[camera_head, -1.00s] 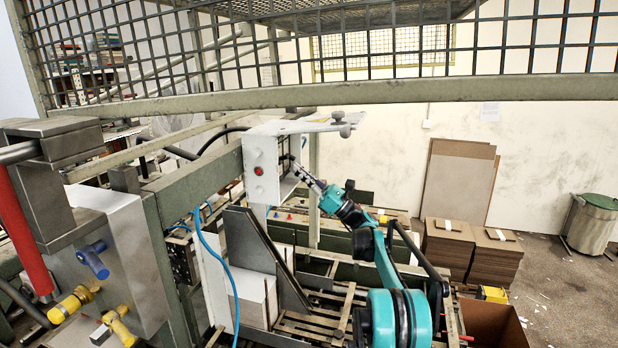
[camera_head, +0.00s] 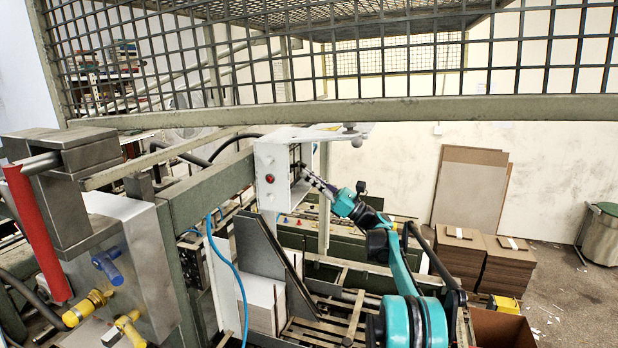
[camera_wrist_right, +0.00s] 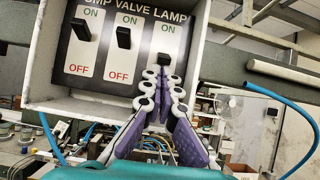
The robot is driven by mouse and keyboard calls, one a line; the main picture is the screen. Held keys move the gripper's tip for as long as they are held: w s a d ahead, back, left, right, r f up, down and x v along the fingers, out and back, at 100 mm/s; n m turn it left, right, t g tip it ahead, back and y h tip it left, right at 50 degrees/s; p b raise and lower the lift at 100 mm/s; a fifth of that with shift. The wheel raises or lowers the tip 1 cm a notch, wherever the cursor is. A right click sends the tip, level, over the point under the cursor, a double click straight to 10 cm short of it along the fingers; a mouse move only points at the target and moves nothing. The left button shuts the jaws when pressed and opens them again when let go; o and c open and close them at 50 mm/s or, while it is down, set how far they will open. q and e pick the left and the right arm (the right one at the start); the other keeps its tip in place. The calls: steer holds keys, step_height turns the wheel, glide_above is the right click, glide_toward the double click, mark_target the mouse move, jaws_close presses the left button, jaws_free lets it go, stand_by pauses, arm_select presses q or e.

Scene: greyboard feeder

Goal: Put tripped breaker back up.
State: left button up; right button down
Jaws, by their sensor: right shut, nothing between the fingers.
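The breaker panel shows in the right wrist view, with three black levers under the words PUMP (partly cut off), VALVE and LAMP. The pump lever (camera_wrist_right: 81,29) and valve lever (camera_wrist_right: 124,37) sit close under their ON labels. The lamp lever (camera_wrist_right: 163,59) sits lower on its plate, and its OFF label is hidden. My right gripper (camera_wrist_right: 163,78) is shut and empty, its fingertips just below the lamp lever; I cannot tell if they touch it. In the head view my right gripper (camera_head: 303,168) reaches into the open side of the white panel box (camera_head: 268,157). My left gripper is out of view.
A mesh guard (camera_head: 330,60) with a thick bottom rail spans the top. A red button (camera_head: 269,178) is on the box's side. A blue hose (camera_wrist_right: 285,105) curves right of the panel. Cardboard stacks (camera_head: 460,257) and a bin (camera_head: 603,234) stand at the right.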

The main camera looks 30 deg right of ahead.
steer(key=shift+s+d+r+h+p, duration=0.1)
steer(key=shift+s+r+h+p, duration=0.05)
steer(key=shift+r+h+p, duration=0.2)
steer(key=g+h+p, duration=0.1)
steer(key=r+g+p, duration=0.1)
steer(key=r+g+h+p, duration=0.1)
steer(key=p, duration=0.1)
steer(key=shift+s+d+g+h, duration=0.35)
steer(key=shift+s+g, duration=0.05)
